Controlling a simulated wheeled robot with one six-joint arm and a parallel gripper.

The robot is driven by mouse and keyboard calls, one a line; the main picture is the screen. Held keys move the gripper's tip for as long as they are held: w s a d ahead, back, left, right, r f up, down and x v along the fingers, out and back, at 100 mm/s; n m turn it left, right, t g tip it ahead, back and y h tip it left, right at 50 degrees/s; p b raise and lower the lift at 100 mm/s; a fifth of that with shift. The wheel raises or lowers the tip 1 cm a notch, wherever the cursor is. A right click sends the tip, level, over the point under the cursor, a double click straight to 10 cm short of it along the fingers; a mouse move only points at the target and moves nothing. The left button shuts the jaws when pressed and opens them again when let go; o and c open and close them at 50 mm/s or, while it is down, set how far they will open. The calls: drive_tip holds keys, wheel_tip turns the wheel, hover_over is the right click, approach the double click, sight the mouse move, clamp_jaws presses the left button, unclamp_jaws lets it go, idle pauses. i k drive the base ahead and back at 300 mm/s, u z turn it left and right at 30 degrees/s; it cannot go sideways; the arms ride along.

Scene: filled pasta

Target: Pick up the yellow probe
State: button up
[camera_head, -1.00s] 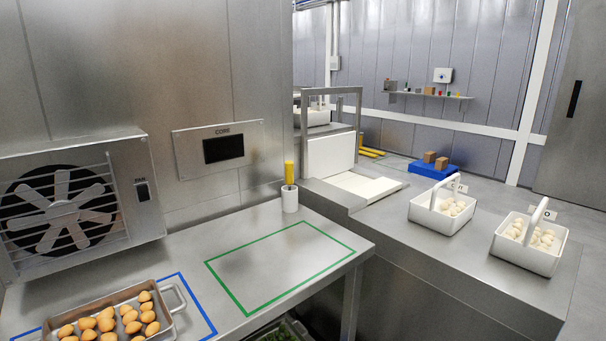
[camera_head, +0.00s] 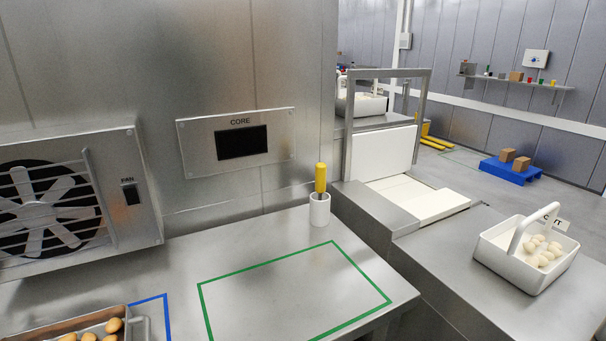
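The yellow probe (camera_head: 320,178) stands upright in a white cup (camera_head: 319,210). Only its yellow handle and a short dark piece below it show above the rim; the lower part is hidden inside the cup. The cup stands on the steel counter near the back wall, at the counter's right side. My gripper is not in view.
A green outlined rectangle (camera_head: 203,308) on the counter is empty. A tray (camera_head: 62,331) of orange-brown pieces sits at lower left by a blue outline (camera_head: 166,312). A white basket (camera_head: 506,266) stands right. A fan unit (camera_head: 75,200) and CORE panel (camera_head: 270,122) are on the wall.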

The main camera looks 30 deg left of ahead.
sight(321, 168)
drive_tip(key=u, duration=0.45)
drive_tip(key=i, duration=0.6)
drive_tip(key=u, duration=1.1)
drive_tip(key=i, duration=0.45)
drive_tip(key=u, duration=0.5)
